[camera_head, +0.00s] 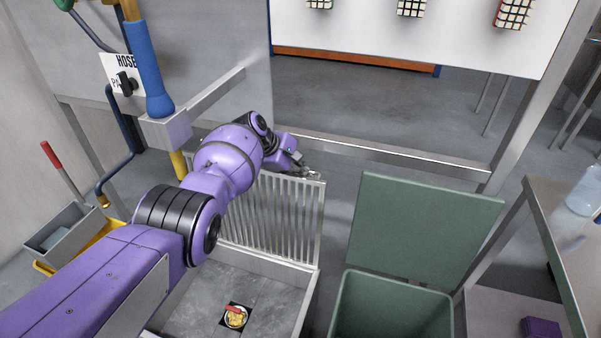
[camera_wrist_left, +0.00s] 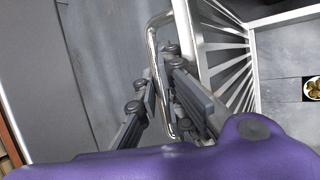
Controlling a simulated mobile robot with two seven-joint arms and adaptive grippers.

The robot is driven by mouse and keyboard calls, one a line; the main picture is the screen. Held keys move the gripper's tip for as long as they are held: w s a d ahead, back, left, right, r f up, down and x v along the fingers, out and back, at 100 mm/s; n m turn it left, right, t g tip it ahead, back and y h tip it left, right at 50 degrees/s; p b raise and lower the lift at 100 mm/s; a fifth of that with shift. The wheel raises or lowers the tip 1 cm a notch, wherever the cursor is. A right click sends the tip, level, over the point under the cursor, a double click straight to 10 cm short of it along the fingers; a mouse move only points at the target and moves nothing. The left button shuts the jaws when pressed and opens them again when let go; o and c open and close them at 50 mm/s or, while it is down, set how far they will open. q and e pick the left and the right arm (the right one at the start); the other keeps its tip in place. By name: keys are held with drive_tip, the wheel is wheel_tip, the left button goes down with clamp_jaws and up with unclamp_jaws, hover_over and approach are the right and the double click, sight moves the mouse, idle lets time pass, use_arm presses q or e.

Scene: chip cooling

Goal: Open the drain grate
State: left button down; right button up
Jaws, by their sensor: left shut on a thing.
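The drain grate (camera_head: 268,215) is a metal slatted panel. It stands tilted up, close to upright, at the back of the drain basin (camera_head: 207,291) in the head view. Its slats also show in the left wrist view (camera_wrist_left: 226,60). My left gripper (camera_head: 310,172) is at the grate's top edge. In the left wrist view my left gripper (camera_wrist_left: 172,92) is shut on the grate's bent metal handle (camera_wrist_left: 152,45), with its fingers on either side of the bar. My left arm hides part of the grate. My right gripper is not in view.
A drain hole with yellowish bits and a red piece (camera_head: 235,317) is in the basin floor. A green bin (camera_head: 392,309) with raised lid (camera_head: 424,228) stands right of the basin. A blue-handled hose (camera_head: 150,70) hangs at left. A metal rail (camera_head: 390,156) runs behind.

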use_arm(q)
drive_tip(key=shift+w+d+r, duration=0.1)
drive_tip(key=shift+w, duration=0.1)
drive_tip(key=c, duration=2.2)
unclamp_jaws()
drive_tip(key=shift+o, duration=0.2)
drive_tip(key=shift+s, duration=0.1)
